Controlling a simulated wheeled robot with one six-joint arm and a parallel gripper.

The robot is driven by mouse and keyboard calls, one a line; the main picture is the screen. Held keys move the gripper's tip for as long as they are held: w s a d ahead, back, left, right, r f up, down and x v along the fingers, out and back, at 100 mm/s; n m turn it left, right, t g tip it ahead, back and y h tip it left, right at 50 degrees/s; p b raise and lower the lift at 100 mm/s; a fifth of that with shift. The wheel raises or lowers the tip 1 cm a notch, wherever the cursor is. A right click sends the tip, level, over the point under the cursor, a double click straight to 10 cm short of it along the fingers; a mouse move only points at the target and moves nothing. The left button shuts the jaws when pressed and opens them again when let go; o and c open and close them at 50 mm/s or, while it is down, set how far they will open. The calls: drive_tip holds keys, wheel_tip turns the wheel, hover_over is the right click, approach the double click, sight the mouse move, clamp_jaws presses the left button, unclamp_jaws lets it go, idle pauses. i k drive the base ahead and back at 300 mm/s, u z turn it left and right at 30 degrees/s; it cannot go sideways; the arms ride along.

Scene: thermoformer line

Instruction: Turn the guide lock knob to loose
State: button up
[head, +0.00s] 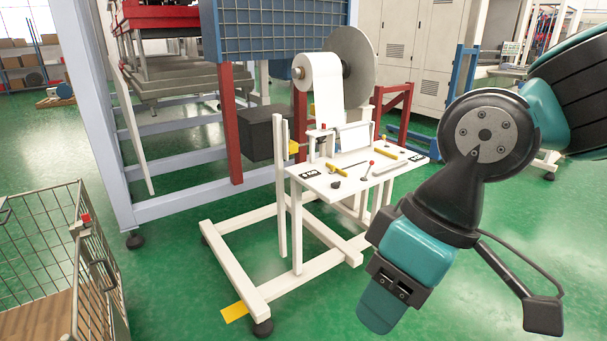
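The white worktable (322,184) of the film stand is in the middle of the head view. Yellow guide bars (388,153) and a thin lever with a red tip (371,163) are also on the tabletop. My arm comes in from the right, and its end, my gripper (378,312), hangs low in front and right of the table, apart from it. Its fingers cannot be made out.
A white film roll (320,78) with a grey disc (352,68) stands behind the table. A dark box (262,134) is on the left of the stand. A wire cage cart (45,245) is at lower left. Green floor is clear in front.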

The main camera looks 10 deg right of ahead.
sight(336, 185)
drive_tip(key=i, duration=1.55)
drive_tip(key=z, duration=0.5)
